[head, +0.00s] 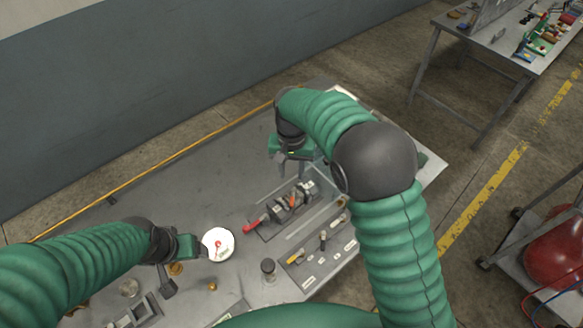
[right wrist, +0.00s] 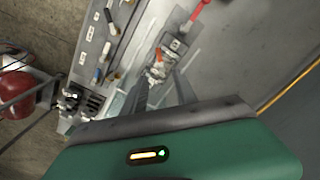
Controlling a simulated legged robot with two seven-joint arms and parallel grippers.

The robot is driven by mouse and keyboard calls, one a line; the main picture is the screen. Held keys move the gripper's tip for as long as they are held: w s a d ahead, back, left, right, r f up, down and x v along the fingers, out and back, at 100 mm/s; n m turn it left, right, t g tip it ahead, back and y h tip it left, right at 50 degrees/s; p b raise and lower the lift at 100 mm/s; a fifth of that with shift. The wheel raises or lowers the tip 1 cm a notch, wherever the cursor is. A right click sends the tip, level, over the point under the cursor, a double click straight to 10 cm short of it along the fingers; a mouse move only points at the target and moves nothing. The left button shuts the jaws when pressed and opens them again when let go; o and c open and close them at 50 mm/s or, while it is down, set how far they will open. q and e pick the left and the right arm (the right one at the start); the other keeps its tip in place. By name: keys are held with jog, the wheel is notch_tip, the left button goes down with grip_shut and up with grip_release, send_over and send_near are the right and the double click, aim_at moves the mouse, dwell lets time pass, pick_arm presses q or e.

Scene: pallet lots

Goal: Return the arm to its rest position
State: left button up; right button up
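My right arm reaches over the grey workbench (head: 150,185) from the right side of the head view. Its gripper (head: 292,168) hangs above the far part of the bench. In the right wrist view its two fingers (right wrist: 162,92) stand apart with nothing held between them. My left gripper (head: 182,262) is low over the near left of the bench, beside a round white gauge (head: 218,244). Its fingers are mostly hidden, and I cannot tell whether it touches the gauge.
A second table (head: 545,62) stands far right. A cart with a red tank (head: 555,248) is at right.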

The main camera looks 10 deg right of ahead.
pick_arm(q)
jog(key=shift+f, duration=0.25)
pick_arm(e)
notch_tip(320, 180, up, 3)
jog(key=shift+f, duration=0.1)
pick_arm(q)
jog(key=s+b+x, duration=0.1)
jog(key=b+x, duration=0.4)
jog(key=b, duration=0.1)
jog(key=shift+f, duration=0.55)
pick_arm(e)
jog(key=s+d+f+n+t, duration=0.1)
jog(key=s+d+f, duration=0.3)
jog(key=s, duration=0.5)
jog(key=s+d+f+n+t, duration=0.1)
jog(key=s+d+f, duration=0.3)
jog(key=s, duration=0.6)
jog(key=shift+d+f+n+t, duration=0.3)
jog(key=shift+d+f+n, duration=0.15)
jog(key=shift+d, duration=0.8)
pick_arm(q)
jog(key=shift+s+d, duration=0.1)
pick_arm(e)
jog(key=shift+s+d, duration=0.15)
pick_arm(q)
jog(key=shift+c, duration=0.3)
